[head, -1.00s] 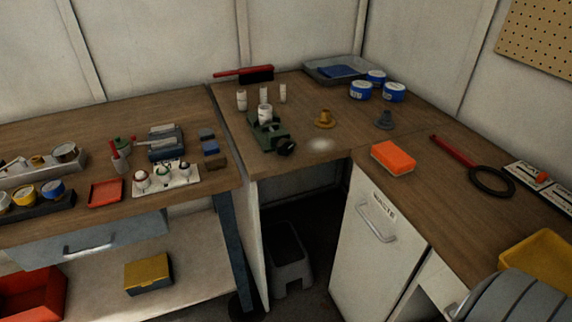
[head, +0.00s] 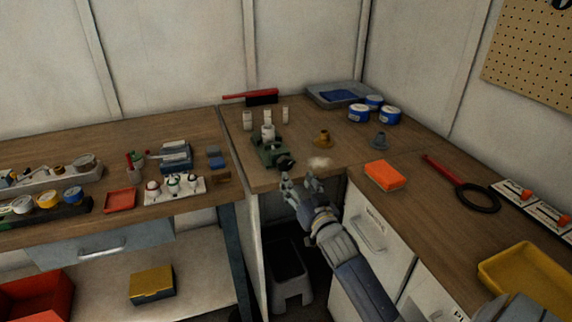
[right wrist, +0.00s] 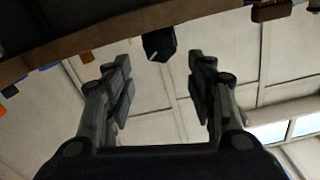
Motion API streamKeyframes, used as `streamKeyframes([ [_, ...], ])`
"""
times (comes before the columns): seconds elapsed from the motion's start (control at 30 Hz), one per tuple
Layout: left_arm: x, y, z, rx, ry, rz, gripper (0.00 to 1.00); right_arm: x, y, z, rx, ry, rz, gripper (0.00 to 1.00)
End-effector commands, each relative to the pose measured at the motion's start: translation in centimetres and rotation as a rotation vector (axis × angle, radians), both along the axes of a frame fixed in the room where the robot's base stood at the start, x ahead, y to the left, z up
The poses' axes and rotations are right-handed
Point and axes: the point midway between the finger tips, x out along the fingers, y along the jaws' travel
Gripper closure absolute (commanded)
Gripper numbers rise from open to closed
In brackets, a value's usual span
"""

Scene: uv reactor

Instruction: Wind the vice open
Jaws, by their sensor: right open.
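A small green vice (head: 266,153) stands near the front edge of the corner bench, with a white cylinder (head: 268,132) at it. Its black knob (head: 285,163) faces the front edge; in the right wrist view the dark knob (right wrist: 159,44) with a white mark shows beyond and between my fingers. My right gripper (head: 302,183) is open and empty, just in front of and below the knob, apart from it as far as I can tell. It also shows in the right wrist view (right wrist: 160,85). My left gripper is not in view.
White cylinders (head: 247,120), a brass funnel-like piece (head: 323,138) and a grey one (head: 379,141) stand around the vice. An orange block (head: 386,176) lies to the right. The white waste cabinet (head: 385,225) is below; a grey stool (head: 290,280) stands underneath.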

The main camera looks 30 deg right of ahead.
Motion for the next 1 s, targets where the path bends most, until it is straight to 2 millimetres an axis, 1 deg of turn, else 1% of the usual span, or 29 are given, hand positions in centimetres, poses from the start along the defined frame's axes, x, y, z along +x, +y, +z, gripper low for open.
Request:
streamKeyframes([
  [0.13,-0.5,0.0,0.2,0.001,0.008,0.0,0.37,2.3,-0.6,0.1,-0.002,0.001,-0.001,0.49],
  [0.3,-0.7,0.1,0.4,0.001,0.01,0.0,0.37,5.4,-1.3,0.1,-0.001,0.001,0.0,0.49],
  [0.5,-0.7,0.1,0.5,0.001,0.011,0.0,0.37,8.2,-1.9,-0.1,-0.001,0.002,0.0,0.49],
  [0.7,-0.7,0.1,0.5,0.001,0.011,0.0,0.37,9.6,-2.3,-0.2,0.0,0.003,0.001,0.49],
  [1.0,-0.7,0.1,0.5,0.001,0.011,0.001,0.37,9.8,-2.3,-0.1,-0.001,0.003,0.001,0.49],
])
